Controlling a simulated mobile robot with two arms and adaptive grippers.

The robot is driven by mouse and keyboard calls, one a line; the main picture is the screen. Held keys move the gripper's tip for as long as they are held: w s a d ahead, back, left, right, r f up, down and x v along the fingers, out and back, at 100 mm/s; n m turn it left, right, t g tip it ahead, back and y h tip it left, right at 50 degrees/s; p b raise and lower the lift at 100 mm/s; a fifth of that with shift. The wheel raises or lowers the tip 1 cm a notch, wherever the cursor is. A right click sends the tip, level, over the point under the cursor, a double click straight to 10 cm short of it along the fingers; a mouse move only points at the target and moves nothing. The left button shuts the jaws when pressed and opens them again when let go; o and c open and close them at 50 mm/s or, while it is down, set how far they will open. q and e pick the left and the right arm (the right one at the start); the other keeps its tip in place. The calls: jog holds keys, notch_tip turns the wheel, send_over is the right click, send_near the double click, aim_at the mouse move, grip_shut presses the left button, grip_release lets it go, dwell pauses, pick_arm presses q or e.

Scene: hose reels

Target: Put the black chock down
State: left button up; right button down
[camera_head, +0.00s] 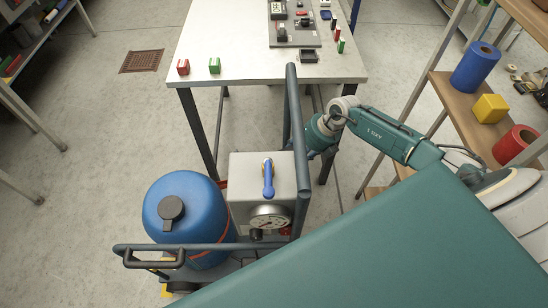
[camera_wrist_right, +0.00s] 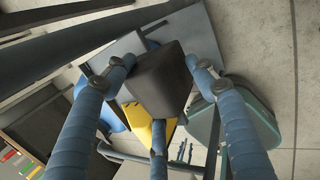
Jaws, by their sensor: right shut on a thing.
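The black chock (camera_wrist_right: 160,75) is a dark block between the fingers of my right gripper (camera_wrist_right: 163,85) in the right wrist view. The fingers are blue-grey and closed around it. A yellow thing (camera_wrist_right: 143,122) shows just beyond and below the chock; I cannot tell whether they touch. In the head view my right arm reaches in from the right to behind the cart's upright handle (camera_head: 298,150). The gripper and the chock are hidden there behind the handle and the grey box. My left gripper is not in view.
The cart carries a blue tank (camera_head: 188,215) and a grey box (camera_head: 262,180) with a gauge and blue lever. A white table (camera_head: 235,35) stands beyond it with small blocks and a panel. Wooden shelves (camera_head: 455,105) stand right. Floor at left (camera_head: 95,150) is clear.

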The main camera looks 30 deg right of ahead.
jog(key=a, duration=0.1)
jog(key=w+a, duration=0.2)
jog(key=shift+r, duration=0.25)
jog(key=a, duration=0.1)
jog(key=w+a, duration=0.1)
jog(key=a, duration=0.1)
jog(key=shift+w+a+b, duration=0.3)
jog(key=shift+w+b, duration=0.05)
jog(key=shift+f+b, duration=0.7)
jog(key=shift+f, duration=0.1)
jog(key=shift+s+d+r, duration=0.1)
jog(key=shift+r, duration=0.05)
jog(key=c, duration=0.9)
grip_release()
jog(key=v, duration=1.2)
jog(key=shift+s, duration=0.1)
